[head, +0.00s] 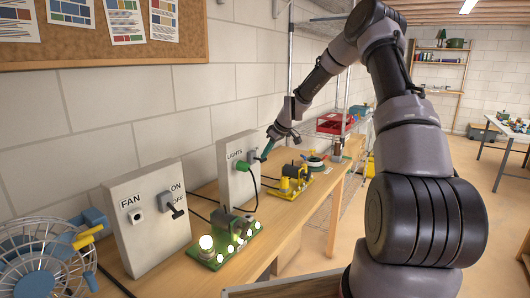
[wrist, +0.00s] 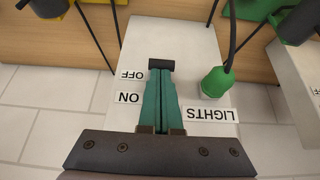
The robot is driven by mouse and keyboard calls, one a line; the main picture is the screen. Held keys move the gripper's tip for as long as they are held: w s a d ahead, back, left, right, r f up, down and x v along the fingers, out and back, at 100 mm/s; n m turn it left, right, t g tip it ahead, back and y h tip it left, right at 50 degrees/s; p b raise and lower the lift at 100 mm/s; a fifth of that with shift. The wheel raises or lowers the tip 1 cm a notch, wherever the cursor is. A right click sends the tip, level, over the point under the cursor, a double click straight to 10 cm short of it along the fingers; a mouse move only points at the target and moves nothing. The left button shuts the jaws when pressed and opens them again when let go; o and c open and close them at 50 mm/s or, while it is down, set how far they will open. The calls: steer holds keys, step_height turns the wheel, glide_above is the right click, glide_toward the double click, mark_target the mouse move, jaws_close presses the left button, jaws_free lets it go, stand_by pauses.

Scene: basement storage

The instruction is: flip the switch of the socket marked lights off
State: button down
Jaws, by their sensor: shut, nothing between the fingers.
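The grey-white LIGHTS panel (head: 233,178) stands on the bench; a green plug (wrist: 217,80) sits in its socket. In the wrist view the panel (wrist: 190,40) appears upside down, and the black end of its switch lever (wrist: 160,64) shows near the OFF label. The rest of the switch is hidden behind my fingers. My gripper (head: 265,153) is shut and empty in front of the panel. In the wrist view its teal fingertips (wrist: 161,77) are at the lever's end; I cannot tell whether they touch. The bulbs (head: 206,242) on the green board look lit.
The FAN panel (head: 145,215), with its lever tilted down by OFF, and a wire fan (head: 42,260) stand at the left. A yellow device (head: 291,180) is right of the LIGHTS panel. Cables run along the bench (head: 275,215). A brick wall is close behind.

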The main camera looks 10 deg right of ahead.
steer(key=shift+s+d+f, duration=0.15)
steer(key=shift+s+f, duration=0.15)
steer(key=shift+f, duration=0.45)
steer(key=shift+s+d+f, duration=0.1)
steer(key=shift+d+f, duration=0.05)
steer(key=shift+f, duration=0.75)
steer(key=shift+f, duration=0.1)
